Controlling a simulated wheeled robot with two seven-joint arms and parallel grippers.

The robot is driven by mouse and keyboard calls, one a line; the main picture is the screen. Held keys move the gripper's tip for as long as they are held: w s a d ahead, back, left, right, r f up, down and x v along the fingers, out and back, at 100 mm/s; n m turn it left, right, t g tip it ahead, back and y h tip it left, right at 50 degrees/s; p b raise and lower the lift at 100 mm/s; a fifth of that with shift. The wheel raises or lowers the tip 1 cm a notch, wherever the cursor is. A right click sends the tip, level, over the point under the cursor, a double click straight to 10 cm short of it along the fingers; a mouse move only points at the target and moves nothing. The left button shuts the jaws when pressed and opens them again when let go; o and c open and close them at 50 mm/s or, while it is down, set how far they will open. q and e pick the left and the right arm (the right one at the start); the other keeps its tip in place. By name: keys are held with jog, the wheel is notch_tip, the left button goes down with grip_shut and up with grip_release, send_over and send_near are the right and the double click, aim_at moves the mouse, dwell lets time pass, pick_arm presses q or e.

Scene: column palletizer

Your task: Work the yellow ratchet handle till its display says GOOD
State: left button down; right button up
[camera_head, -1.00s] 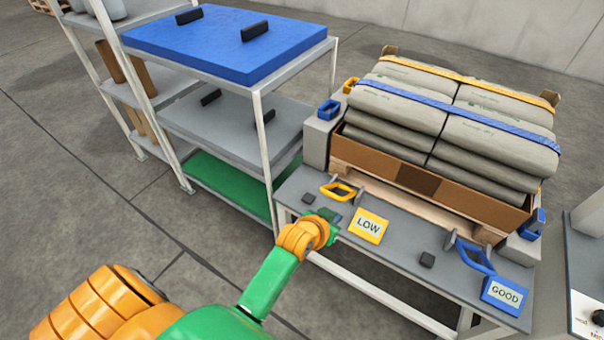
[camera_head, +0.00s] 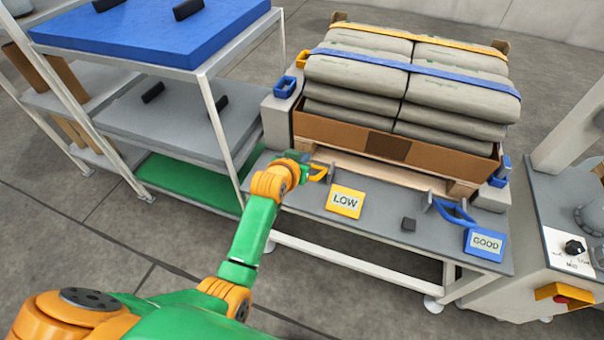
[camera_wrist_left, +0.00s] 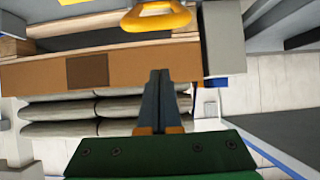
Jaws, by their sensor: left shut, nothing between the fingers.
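The yellow ratchet handle (camera_head: 318,172) sits on the grey bench's left part, partly hidden by my left wrist. Its yellow display (camera_head: 345,201) reads LOW. In the left wrist view the handle's yellow loop (camera_wrist_left: 157,18) shows at the top edge, beyond my fingertips. My left gripper (camera_head: 305,160) is shut and empty, close to the handle on its left side; I cannot tell whether it touches. Its dark fingers (camera_wrist_left: 158,85) lie together in the wrist view. My right gripper is not in view.
A blue ratchet handle (camera_head: 454,211) has a blue display (camera_head: 486,243) reading GOOD. Strapped grey sacks (camera_head: 405,85) fill a cardboard tray (camera_head: 340,133) behind the bench (camera_head: 385,206). A shelf rack (camera_head: 200,80) stands left, a machine (camera_head: 560,225) right.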

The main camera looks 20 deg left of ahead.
pick_arm(q)
jog(key=f, duration=0.2)
jog(key=s+f, duration=0.1)
jog(key=f, duration=0.1)
jog(key=shift+w, duration=0.1)
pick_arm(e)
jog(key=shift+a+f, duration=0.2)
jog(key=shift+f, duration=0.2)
